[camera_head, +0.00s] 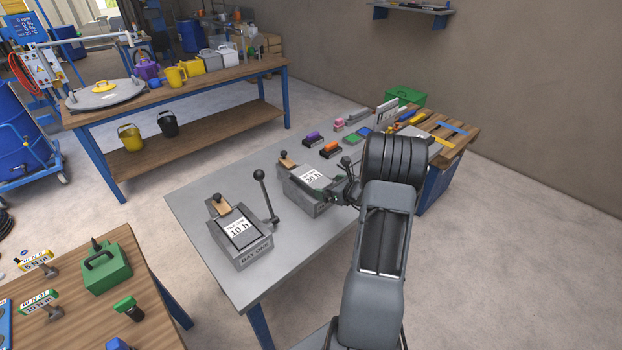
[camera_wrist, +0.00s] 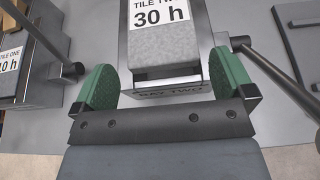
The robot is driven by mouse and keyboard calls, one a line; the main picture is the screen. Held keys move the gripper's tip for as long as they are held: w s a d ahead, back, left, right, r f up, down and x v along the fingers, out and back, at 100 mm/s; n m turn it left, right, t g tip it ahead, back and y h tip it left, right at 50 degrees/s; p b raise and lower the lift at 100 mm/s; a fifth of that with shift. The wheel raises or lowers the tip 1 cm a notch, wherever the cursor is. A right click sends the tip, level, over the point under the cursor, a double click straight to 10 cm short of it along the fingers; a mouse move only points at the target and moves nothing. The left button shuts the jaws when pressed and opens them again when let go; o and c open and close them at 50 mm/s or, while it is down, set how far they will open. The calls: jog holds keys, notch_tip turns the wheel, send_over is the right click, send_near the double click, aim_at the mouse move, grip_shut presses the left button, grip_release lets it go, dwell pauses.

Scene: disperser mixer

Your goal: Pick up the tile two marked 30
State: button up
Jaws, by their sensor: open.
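Tile two (camera_wrist: 162,20), a grey slab with a white label reading "TILE TWO 30 h", sits in the grey holder marked "BAY TWO" (camera_wrist: 172,93) at the top middle of the wrist view. In the head view tile two (camera_head: 311,176) lies in its bay on the grey table, partly hidden by my arm. My gripper (camera_wrist: 160,88) is open and empty, its green pads apart on either side of the bay's front end. Tile one (camera_head: 239,229), labelled 10 h, sits in bay one to the left; its label also shows in the wrist view (camera_wrist: 9,60).
Bay one has an upright black-knobbed lever (camera_head: 262,190). A dark lever rod (camera_wrist: 275,72) slants just right of my gripper. Coloured blocks (camera_head: 331,148) stand farther back on the grey table (camera_head: 187,204).

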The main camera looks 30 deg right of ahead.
aim_at(321, 183)
jog(key=p+x, duration=0.1)
jog(key=x, duration=0.4)
jog(key=shift+r, duration=0.15)
jog(key=shift+d, duration=0.1)
jog(key=c, duration=1.1)
